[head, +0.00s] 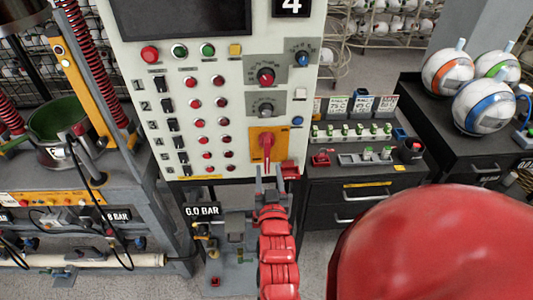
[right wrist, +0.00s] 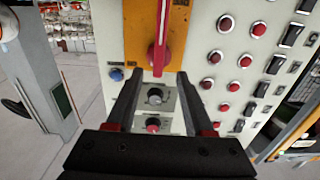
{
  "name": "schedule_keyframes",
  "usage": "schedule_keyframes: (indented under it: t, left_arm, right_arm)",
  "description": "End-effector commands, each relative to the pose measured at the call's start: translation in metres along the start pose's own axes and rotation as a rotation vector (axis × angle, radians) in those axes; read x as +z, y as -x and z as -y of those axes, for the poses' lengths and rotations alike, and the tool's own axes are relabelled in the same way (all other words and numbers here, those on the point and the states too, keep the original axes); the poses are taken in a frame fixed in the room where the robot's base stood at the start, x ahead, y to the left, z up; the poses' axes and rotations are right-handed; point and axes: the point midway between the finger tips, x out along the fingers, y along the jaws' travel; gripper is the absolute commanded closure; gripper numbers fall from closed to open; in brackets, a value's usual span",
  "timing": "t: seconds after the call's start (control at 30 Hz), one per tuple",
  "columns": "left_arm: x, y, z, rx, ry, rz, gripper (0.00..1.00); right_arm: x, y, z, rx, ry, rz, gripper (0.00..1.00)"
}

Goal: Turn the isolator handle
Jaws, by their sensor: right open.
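The isolator handle (head: 266,147) is a red lever on an orange plate (head: 254,133) at the lower right of the control panel. It points downward in the head view. My right gripper (head: 271,183) is open just below the handle, its fingers pointing up toward it. In the right wrist view the red handle (right wrist: 158,45) shows between and just beyond the open fingertips of the gripper (right wrist: 156,78). I cannot tell whether a finger touches it. My left gripper is not in view.
The pale control panel (head: 135,65) carries buttons, switches and knobs (head: 265,109). A press (head: 75,130) stands at the left. A dark bench (head: 350,182) with small parts and several balls (head: 485,107) stand at the right. My red arm part covers the lower right.

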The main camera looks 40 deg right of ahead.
Motion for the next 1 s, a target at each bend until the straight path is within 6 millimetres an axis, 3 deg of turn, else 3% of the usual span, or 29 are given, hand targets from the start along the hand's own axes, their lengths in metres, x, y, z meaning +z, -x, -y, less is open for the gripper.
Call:
schedule_keyframes:
  t: [0.07,0.1,0.5,0.97,1.0]
  left_arm:
    - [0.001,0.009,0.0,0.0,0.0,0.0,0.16]
    - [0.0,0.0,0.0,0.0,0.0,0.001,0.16]
    - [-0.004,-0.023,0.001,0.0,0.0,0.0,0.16]
    - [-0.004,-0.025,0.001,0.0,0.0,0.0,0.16]
    - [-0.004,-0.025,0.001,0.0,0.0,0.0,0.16]
  right_arm:
    - [0.001,-0.016,-0.003,0.007,0.006,-0.005,0.47]
    - [-0.005,-0.023,-0.002,0.006,0.004,-0.004,0.47]
    - [-0.003,-0.087,-0.001,0.001,0.003,0.001,0.47]
    - [-0.001,-0.098,-0.001,0.002,0.003,-0.002,0.47]
    - [-0.001,-0.098,-0.001,0.002,0.003,-0.002,0.55]
